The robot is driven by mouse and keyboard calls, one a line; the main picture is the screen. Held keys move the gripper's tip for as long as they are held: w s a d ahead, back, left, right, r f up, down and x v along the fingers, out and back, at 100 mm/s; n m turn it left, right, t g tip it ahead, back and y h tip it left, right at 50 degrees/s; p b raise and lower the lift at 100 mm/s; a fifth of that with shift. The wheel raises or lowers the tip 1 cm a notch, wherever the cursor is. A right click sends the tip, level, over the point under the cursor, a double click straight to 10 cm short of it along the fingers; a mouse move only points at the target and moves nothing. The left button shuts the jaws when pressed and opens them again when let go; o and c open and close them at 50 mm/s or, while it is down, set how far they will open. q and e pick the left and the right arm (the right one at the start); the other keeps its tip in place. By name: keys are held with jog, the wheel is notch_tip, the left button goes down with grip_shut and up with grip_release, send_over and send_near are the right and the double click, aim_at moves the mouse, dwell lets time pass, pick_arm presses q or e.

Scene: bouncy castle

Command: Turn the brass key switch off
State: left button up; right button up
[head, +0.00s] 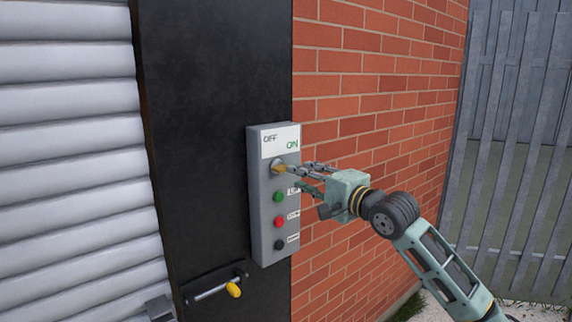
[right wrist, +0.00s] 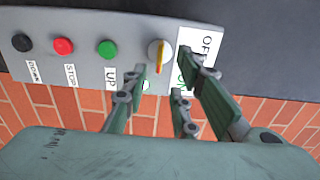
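The brass key switch (head: 279,168) sits near the top of a grey control box (head: 265,240), under a white label marked OFF at left and ON at right. In the right wrist view the key (right wrist: 159,58) shows as a yellow bar on a round grey base, lying across the box's length. Whether it points at ON or OFF I cannot tell. My right gripper (head: 297,176) is open, its fingertips close to the key from the right. In the right wrist view its fingers (right wrist: 167,69) are spread, one to each side of the key; contact is unclear. My left gripper is out of view.
Below the key are a green button (head: 279,197), a red button (head: 279,222) and a black button (head: 279,244). A brick wall (head: 365,90) is at right, a grey shutter (head: 70,130) at left.

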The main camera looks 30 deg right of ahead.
aim_at(282, 168)
jog(key=w+p, duration=0.2)
jog(key=w, duration=0.4)
jog(key=shift+a, duration=0.35)
jog(key=shift+c, duration=0.6)
grip_shut()
jog(key=shift+w, duration=0.1)
